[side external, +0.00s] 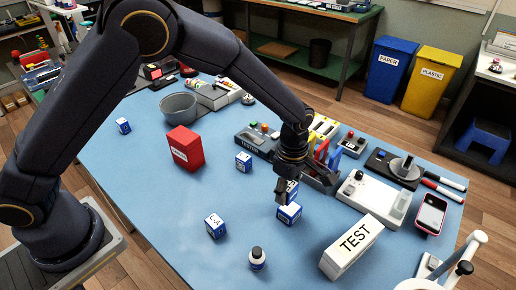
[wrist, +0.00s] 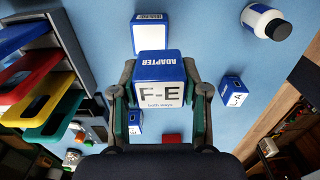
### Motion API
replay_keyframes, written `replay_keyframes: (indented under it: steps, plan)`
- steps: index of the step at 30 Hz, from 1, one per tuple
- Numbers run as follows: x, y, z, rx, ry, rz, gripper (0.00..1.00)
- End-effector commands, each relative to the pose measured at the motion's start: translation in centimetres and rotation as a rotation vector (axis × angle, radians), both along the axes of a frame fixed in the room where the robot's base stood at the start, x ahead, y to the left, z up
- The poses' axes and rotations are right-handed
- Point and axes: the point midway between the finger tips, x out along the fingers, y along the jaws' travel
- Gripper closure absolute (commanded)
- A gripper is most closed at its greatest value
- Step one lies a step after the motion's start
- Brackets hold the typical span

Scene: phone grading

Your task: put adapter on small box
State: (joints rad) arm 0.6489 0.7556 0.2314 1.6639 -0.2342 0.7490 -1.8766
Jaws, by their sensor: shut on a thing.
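My gripper (wrist: 160,93) is shut on a blue and white adapter (wrist: 160,80) marked "ADAPTER F-E". In the side external view the adapter (side external: 291,189) is partly hidden by my gripper (side external: 286,192). Right under it stands a similar blue and white small box (side external: 289,214) on the blue table. In the wrist view this small box (wrist: 153,37) shows beyond the adapter's top edge, partly covered by it. I cannot tell whether the adapter touches the box. Other similar small boxes stand apart: one marked C-A (side external: 215,226), one behind (side external: 243,161) and one at far left (side external: 123,126).
A red box (side external: 185,148), a grey bowl (side external: 178,106), a bottle (side external: 257,258) and a white TEST box (side external: 352,246) stand around. A rack with colored items (side external: 322,170) is close to my gripper's right.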

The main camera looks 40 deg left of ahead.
Motion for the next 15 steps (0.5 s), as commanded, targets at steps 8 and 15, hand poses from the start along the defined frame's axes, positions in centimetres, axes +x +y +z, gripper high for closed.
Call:
replay_keyframes:
  steps: [8,15]
  plan:
    - [1.5,-0.6,-2.0,0.001,0.001,0.001,0.84]
    - [1.4,-0.6,-4.9,0.000,0.000,0.002,0.84]
